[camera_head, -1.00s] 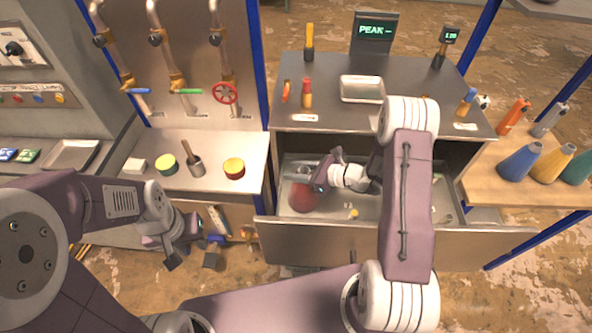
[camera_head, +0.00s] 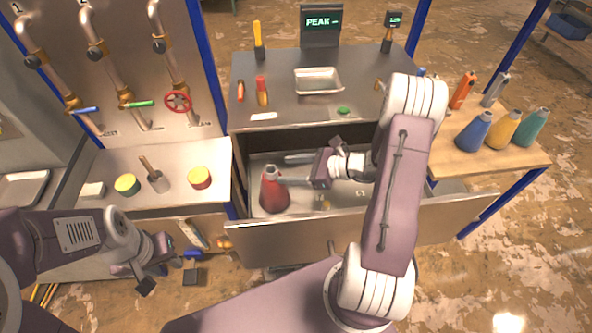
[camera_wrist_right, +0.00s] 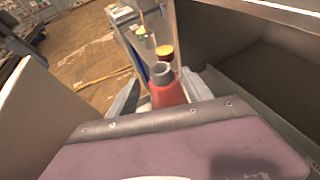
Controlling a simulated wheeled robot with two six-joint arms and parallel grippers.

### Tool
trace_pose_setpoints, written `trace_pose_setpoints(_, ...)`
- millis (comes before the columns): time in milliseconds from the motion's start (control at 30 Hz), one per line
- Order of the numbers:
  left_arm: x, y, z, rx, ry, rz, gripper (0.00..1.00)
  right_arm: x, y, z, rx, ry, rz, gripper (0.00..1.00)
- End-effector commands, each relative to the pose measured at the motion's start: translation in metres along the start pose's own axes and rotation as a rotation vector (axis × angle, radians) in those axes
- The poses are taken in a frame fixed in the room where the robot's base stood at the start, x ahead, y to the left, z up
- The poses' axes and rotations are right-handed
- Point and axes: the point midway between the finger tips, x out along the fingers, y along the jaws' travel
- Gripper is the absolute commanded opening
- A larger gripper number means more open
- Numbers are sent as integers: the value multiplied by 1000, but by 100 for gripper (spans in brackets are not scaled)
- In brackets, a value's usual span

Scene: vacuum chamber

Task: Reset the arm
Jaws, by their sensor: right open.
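My right gripper (camera_head: 280,170) reaches into the open drawer (camera_head: 340,236) and is open. A red bottle (camera_head: 274,192) stands upright in the drawer, at the tips of its fingers. In the right wrist view, the red bottle (camera_wrist_right: 167,92) shows between the two spread fingers (camera_wrist_right: 160,95), beyond the purple wrist housing. Whether a finger touches the bottle cannot be told. My left gripper (camera_head: 157,268) hangs at the lower left, in front of the lower counter, with its fingers apart and nothing between them.
The grey worktop (camera_head: 250,105) above the drawer carries a metal tray (camera_head: 318,80), a red-handled tool (camera_head: 262,92) and displays. Blue, yellow and teal bottles stand on a wooden table (camera_head: 460,150) at right. Left are valve pipes (camera_head: 110,60) and a counter with tins (camera_head: 199,177).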

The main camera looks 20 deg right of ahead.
Motion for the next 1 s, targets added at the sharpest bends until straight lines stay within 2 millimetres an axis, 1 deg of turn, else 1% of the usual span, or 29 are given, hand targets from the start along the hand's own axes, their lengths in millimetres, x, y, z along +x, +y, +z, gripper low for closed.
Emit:
trace_pose_setpoints(33, 2, 0, 0, 0, 0, 0, 36, -8, -1, -1, -1, 0, -4, 59)
trace_pose_setpoints(100, 2, 0, 0, 0, 0, 0, 36, -16, -1, -1, -1, 1, -3, 59)
trace_pose_setpoints(200, 2, 0, 0, 0, 0, 0, 36, -21, 0, 0, 1, 1, -1, 59)
trace_pose_setpoints(700, 2, 0, 0, 0, 0, 0, 36, -22, 0, 1, 0, 1, 1, 59)
trace_pose_setpoints(767, -4, 0, 0, 0, 0, 0, 36, -24, 0, 6, 0, 1, 1, 59)
trace_pose_setpoints(900, -37, 1, -4, 0, 0, 0, 36, -37, 0, 37, 0, 1, 0, 59)
trace_pose_setpoints(1000, -58, 1, -6, 0, 0, 0, 36, -45, 0, 56, 0, 1, 0, 59)
